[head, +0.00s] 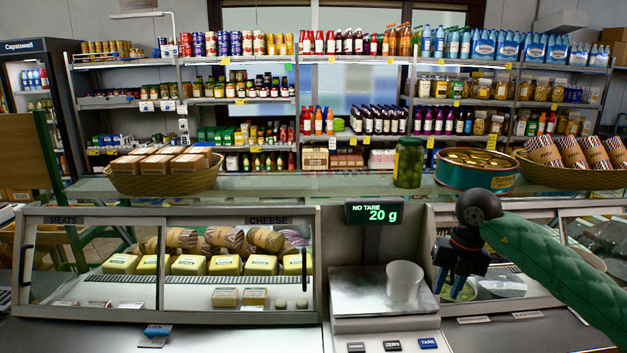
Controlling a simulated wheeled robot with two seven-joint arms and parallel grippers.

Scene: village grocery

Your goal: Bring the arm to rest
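My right arm (560,265), in a green padded sleeve, reaches in from the right over the counter. Its gripper (450,288) hangs downward just right of the scale (352,298). The two dark fingers stand apart with a gap, and I see nothing between them. A whitish translucent cup (404,282) stands upright on the scale's plate, left of the gripper and apart from it. The scale's display (374,213) reads "NO TARE" and 20 g. My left gripper is not in the view.
A glass case with cheeses (188,265) stands left of the scale. Behind it, a glass shelf carries a basket of boxes (165,175), a green jar (408,163), a round tin (475,169) and a basket of wrapped packs (570,177). Stocked shelves fill the back.

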